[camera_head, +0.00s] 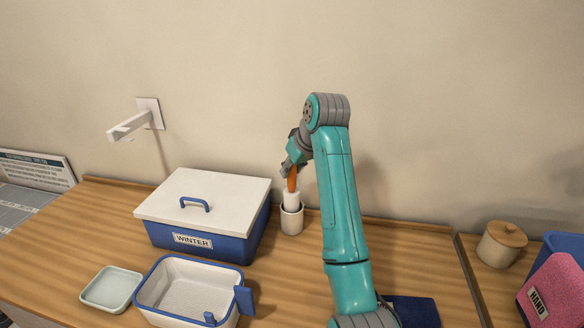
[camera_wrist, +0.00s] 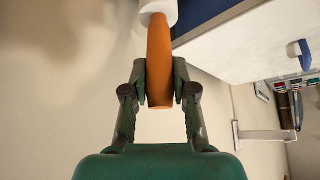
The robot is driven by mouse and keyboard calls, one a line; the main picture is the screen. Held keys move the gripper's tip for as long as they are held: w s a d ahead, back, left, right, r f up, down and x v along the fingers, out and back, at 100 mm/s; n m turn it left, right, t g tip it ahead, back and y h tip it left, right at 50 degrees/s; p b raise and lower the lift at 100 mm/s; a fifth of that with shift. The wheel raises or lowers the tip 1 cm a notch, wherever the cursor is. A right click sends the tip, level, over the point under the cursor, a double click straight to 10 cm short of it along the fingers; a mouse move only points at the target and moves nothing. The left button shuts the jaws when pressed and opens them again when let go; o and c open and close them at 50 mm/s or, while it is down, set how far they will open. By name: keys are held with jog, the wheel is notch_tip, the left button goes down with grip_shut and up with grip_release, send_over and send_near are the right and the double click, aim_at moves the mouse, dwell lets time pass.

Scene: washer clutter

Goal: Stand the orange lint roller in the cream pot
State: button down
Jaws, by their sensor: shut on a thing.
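The lint roller has an orange handle (camera_head: 292,180) and a white roll (camera_head: 291,199). It is upright, with the roll down. My gripper (camera_head: 290,170) is shut on the orange handle; the wrist view shows both fingers (camera_wrist: 160,82) against its sides. The cream pot (camera_head: 291,219) stands on the wooden counter right of the blue box. The white roll's lower end is at the pot's mouth and seems to be partly inside; how deep I cannot tell. In the wrist view the white roll (camera_wrist: 158,10) is cut by the top edge, and the pot is not seen.
A blue box with white lid labelled WINTER (camera_head: 205,215) stands close left of the pot. A blue-rimmed white basket (camera_head: 155,305) and a pale dish (camera_head: 111,288) are in front. A wall bracket (camera_head: 135,122) juts out at left. A lidded jar (camera_head: 500,245) stands far right.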

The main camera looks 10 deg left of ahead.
jog(key=c, duration=0.8)
grip_release()
jog(key=shift+c, duration=0.2)
jog(key=v, duration=0.7)
jog(key=shift+s+r, duration=0.15)
jog(key=shift+r, duration=0.05)
jog(key=shift+d, duration=0.1)
